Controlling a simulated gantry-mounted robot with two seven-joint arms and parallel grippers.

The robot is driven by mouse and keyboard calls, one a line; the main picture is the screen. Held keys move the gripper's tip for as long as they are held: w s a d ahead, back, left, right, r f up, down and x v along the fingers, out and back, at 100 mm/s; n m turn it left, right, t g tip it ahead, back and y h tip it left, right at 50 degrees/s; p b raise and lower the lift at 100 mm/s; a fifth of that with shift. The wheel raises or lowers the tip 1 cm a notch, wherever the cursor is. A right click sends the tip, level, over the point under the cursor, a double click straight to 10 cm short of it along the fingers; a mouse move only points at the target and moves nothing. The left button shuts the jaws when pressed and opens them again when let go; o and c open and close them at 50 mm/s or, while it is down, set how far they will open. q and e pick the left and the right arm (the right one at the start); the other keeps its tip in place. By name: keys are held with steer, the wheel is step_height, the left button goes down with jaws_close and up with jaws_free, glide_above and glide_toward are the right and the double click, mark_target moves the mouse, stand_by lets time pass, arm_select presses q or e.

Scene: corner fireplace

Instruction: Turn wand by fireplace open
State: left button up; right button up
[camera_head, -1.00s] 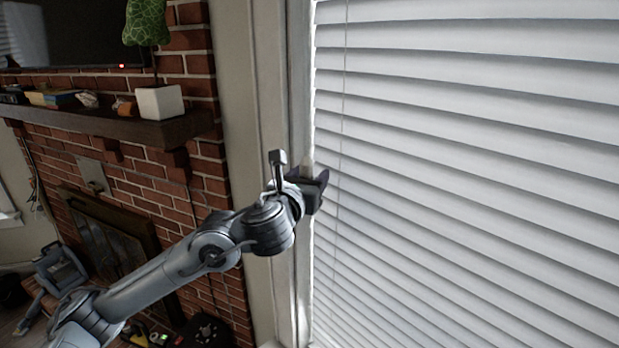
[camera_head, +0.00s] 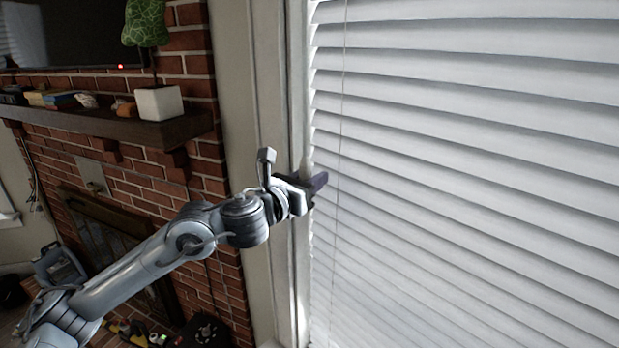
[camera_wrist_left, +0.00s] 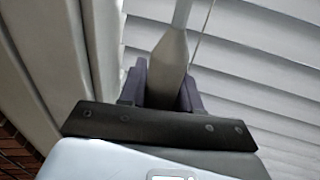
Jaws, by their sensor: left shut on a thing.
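The blind's wand (camera_wrist_left: 170,68) is a pale grey rod with a wider tapered lower end. In the left wrist view it stands between the two dark fingers of my left gripper, which is shut on that lower end. In the head view my left gripper (camera_head: 314,184) is at the left edge of the window blind (camera_head: 480,170), beside the window frame. My right gripper is not in view.
The window frame (camera_head: 262,90) stands close to the left of the gripper. Further left are the brick fireplace (camera_head: 195,95) and its dark mantel (camera_head: 110,127), bearing a potted topiary (camera_head: 158,102). A thin cord (camera_head: 340,130) hangs before the blind, right of the gripper.

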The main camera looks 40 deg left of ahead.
arm_select(q)
steer(key=m+g+h+p, duration=0.2)
steer(key=m+g+h, duration=0.1)
steer(key=m+h, duration=0.1)
steer(key=d+m+g+h+p, duration=0.1)
steer(key=m+g+h+p, duration=0.1)
steer(key=h, duration=0.5)
steer(key=s+d+m+g+h+p, duration=0.1)
steer(key=m+g+h+p, duration=0.1)
steer(key=m+g+h, duration=0.2)
steer(key=shift+m+h, duration=1.1)
steer(key=shift+m, duration=0.4)
steer(key=shift+f, duration=0.1)
steer(key=o, duration=1)
steer(key=shift+c, duration=0.2)
steer(key=shift+a, duration=0.1)
